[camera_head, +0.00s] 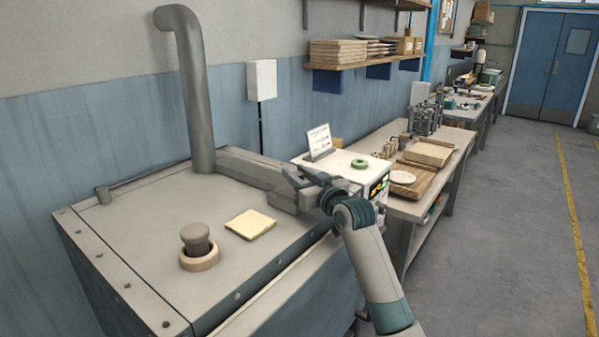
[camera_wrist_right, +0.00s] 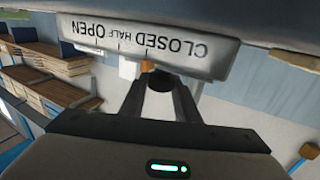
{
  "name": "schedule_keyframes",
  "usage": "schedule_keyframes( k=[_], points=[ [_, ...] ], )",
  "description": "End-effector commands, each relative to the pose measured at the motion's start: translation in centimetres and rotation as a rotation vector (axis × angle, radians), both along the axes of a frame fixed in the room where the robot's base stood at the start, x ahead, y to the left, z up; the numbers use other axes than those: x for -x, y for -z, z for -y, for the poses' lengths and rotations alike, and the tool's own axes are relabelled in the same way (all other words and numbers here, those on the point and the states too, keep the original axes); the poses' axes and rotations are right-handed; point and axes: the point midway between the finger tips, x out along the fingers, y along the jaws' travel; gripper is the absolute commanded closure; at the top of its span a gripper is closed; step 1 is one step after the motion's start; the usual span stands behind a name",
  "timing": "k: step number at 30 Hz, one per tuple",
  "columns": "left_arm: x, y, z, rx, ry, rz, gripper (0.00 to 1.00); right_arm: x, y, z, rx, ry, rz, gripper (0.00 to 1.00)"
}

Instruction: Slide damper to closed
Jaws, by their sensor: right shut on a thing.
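The damper's grey duct housing (camera_head: 250,168) runs from the foot of the upright pipe towards the right edge of the dryer top. My right gripper (camera_head: 297,180) is at the housing's right end. In the right wrist view its fingers (camera_wrist_right: 160,92) are shut on a dark round damper knob (camera_wrist_right: 160,80). The label plate (camera_wrist_right: 215,60) appears upside down, with CLOSED at the right, HALF in the middle and OPEN at the left. A small orange piece (camera_wrist_right: 147,66) shows below the left end of the word CLOSED. The fingers partly hide the slider. My left gripper is not in view.
The dryer top (camera_head: 140,245) carries a wooden ring (camera_head: 199,262) with a dark knob and a flat tan square (camera_head: 250,224). A white box (camera_head: 345,172) with a green ring and a sign stands behind my gripper. A workbench (camera_head: 405,207) lies beyond; open floor is at right.

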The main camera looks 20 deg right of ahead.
Motion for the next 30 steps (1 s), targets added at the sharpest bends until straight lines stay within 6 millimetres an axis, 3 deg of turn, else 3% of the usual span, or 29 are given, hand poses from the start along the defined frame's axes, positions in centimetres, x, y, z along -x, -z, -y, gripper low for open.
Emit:
schedule_keyframes(
  k=[1, 3, 17, 23, 30],
  points=[
    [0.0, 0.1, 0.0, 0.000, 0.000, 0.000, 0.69, 0.1, 0.4, -0.3, -0.001, -0.006, -0.007, 0.67],
    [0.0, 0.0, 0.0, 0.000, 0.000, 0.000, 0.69, 0.1, 0.4, -0.3, -0.001, -0.006, -0.007, 0.53],
    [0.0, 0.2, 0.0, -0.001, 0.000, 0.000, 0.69, 0.4, 0.3, 0.0, 0.000, -0.003, -0.003, 0.53],
    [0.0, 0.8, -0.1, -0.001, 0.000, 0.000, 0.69, 2.0, 0.4, 0.5, 0.001, -0.002, -0.003, 0.53],
    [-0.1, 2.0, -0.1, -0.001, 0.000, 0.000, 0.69, 5.5, 0.5, 1.4, 0.001, -0.002, -0.002, 0.53]
  ],
)
